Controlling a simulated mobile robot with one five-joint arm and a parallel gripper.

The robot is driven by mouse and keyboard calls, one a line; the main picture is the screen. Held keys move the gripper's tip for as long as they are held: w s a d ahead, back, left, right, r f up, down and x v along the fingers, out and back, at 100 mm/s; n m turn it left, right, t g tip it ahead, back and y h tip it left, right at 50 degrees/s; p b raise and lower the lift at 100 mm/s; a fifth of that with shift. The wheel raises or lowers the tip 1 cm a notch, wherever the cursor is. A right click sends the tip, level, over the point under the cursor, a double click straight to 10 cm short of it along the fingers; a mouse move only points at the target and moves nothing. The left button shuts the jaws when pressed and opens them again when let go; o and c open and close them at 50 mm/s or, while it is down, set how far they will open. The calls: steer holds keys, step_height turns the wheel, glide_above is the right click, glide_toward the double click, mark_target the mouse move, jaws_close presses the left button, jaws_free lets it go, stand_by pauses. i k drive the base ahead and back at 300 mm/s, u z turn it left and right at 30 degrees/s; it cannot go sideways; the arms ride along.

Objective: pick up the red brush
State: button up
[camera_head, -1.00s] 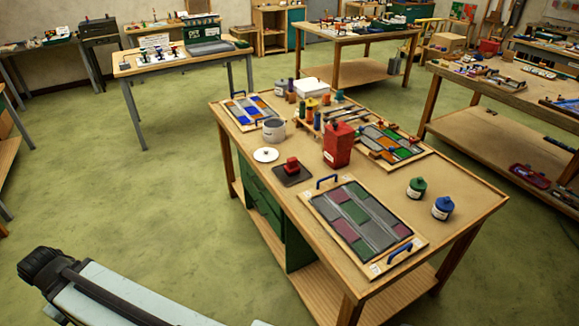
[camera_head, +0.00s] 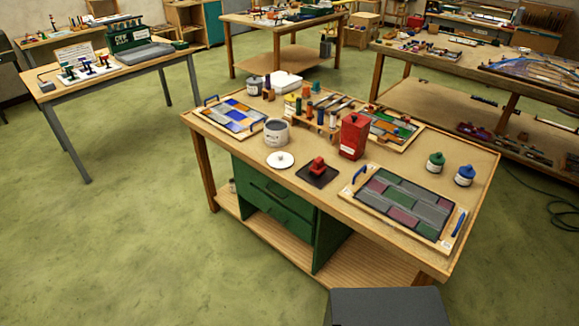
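No thing can be told for sure as the red brush. A small red piece (camera_head: 317,166) with a knob-like top rests on a dark square pad (camera_head: 326,178) near the front edge of the middle workbench; it is too small to tell whether it is a brush. A tall red can (camera_head: 353,136) with a pale label stands just behind it. My gripper is not in view.
The wooden workbench (camera_head: 228,137) has green drawers (camera_head: 275,205) and a low shelf. It also holds a grey pot (camera_head: 276,133), a white disc (camera_head: 280,160), a framed glass panel (camera_head: 411,205) and green and blue-capped jars. Green floor is open at left.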

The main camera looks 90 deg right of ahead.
mark_target(317, 169)
steer(key=u, duration=0.05)
steer(key=i, duration=0.1)
steer(key=z, duration=3.5)
steer(key=i, duration=1.05)
steer(key=u, duration=1.95)
steer(key=k, duration=0.9)
steer(key=u, duration=0.25)
